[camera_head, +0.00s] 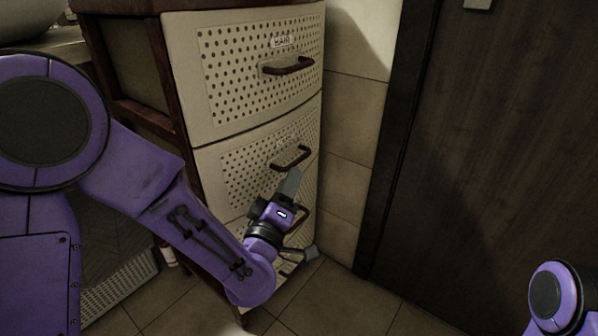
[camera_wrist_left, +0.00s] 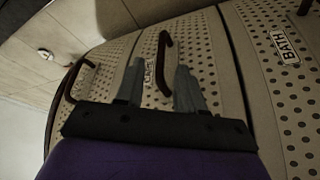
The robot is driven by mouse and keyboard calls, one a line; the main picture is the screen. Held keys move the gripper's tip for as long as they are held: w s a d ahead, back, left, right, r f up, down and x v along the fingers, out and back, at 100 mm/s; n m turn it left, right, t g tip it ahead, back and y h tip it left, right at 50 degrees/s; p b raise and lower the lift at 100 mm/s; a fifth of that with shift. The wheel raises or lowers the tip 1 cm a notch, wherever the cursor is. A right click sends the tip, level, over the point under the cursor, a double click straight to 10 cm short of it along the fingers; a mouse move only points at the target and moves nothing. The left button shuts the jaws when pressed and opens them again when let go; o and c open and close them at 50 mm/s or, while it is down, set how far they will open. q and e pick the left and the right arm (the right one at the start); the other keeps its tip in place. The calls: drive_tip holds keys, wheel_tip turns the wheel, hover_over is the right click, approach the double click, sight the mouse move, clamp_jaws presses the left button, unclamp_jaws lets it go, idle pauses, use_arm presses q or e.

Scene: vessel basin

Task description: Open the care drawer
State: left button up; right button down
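The care drawer (camera_wrist_left: 203,62) is shut in the drawer unit; its label between my fingers is partly hidden but seems to read CARE. Its dark curved handle (camera_wrist_left: 164,62) shows between and beyond the fingertips in the left wrist view. In the head view this handle (camera_head: 300,219) is partly hidden by my left gripper (camera_head: 303,213). The left gripper is open, its two grey fingers (camera_wrist_left: 158,82) spread on either side of the handle; I cannot tell whether they touch it. My right gripper is out of view; only part of my right arm shows at lower right.
The hair drawer (camera_head: 240,85) and its handle (camera_head: 288,66) are above, shut. The bath drawer (camera_wrist_left: 290,85) adjoins the care drawer. Another handle (camera_wrist_left: 75,82) lies on the other side. A tiled wall (camera_head: 350,120) and dark door (camera_head: 490,150) stand right.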

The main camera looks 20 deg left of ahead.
sight(299, 159)
use_arm(q)
drive_tip(key=x, duration=0.7)
drive_tip(key=shift+w+b, duration=0.2)
drive_tip(key=shift+b, duration=0.2)
clamp_jaws()
